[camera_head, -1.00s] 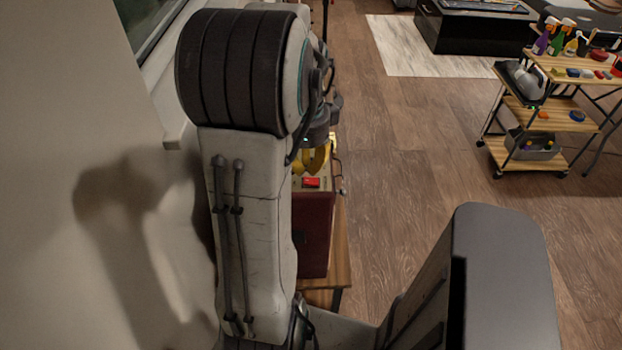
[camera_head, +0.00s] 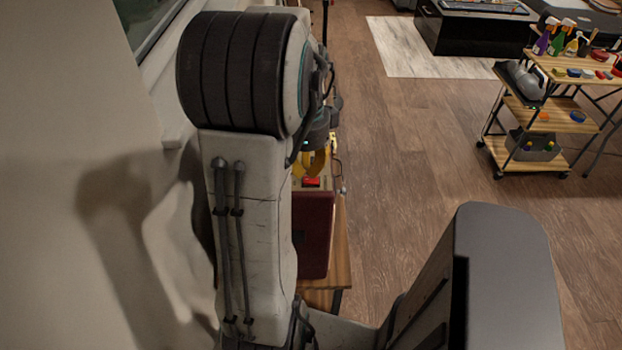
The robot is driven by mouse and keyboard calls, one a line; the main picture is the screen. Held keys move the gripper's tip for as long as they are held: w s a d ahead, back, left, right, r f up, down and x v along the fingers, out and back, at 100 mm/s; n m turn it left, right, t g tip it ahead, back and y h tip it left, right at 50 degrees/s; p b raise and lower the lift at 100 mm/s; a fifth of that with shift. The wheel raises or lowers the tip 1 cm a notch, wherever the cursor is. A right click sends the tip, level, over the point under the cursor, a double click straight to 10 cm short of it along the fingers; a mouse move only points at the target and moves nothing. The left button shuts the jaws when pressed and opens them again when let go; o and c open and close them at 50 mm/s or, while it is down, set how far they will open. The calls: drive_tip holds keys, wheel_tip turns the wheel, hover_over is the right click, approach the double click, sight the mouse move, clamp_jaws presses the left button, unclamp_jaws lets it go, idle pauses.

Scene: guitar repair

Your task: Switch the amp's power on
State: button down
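The amp (camera_head: 313,235) is a dark red box on a wooden table, partly hidden behind my arm. Its top panel carries a red switch (camera_head: 312,182) near the front. My gripper (camera_head: 318,160) shows only in part, as yellow pieces just beyond the red switch, above the amp's top panel. My arm hides most of it. I cannot tell whether its fingers are open or shut, or whether they touch the panel.
The wooden table (camera_head: 341,262) stands along the wall on the left. A wooden shelf cart (camera_head: 545,110) with bottles and small items stands at the right. A black bench (camera_head: 470,32) is at the back by a pale rug (camera_head: 415,58). The floor between is clear.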

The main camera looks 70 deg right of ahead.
sight(306, 179)
drive_tip(key=shift+f+b, duration=1)
drive_tip(key=shift+f, duration=0.25)
idle(0.7)
drive_tip(key=shift+r, duration=0.1)
drive_tip(key=shift+r+p, duration=3.05)
drive_tip(key=shift+r, duration=0.4)
